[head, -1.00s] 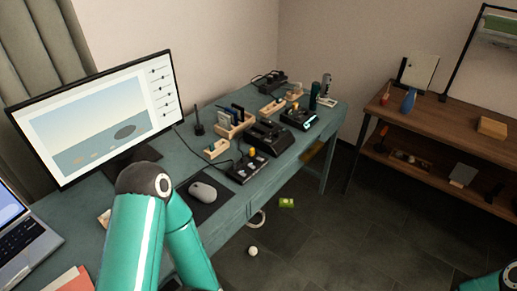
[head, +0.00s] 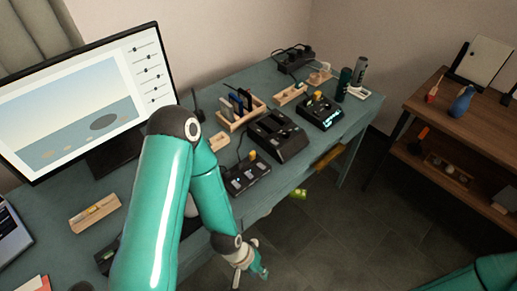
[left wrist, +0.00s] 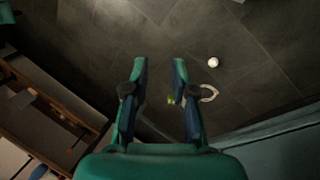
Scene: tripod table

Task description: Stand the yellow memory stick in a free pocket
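A wooden rack (head: 232,124) stands farther back on the desk, holding several dark and blue upright pieces. Which pockets are free cannot be made out. My left gripper (head: 258,270) is beyond the desk's front edge, over the floor, away from tray and rack. The left wrist view shows its fingers (left wrist: 160,65) apart and empty. My right gripper is out of view.
The monitor (head: 85,105) rises behind the tray. A brown shelf (head: 440,115) stands right. A white ball (left wrist: 213,62) lies on the floor.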

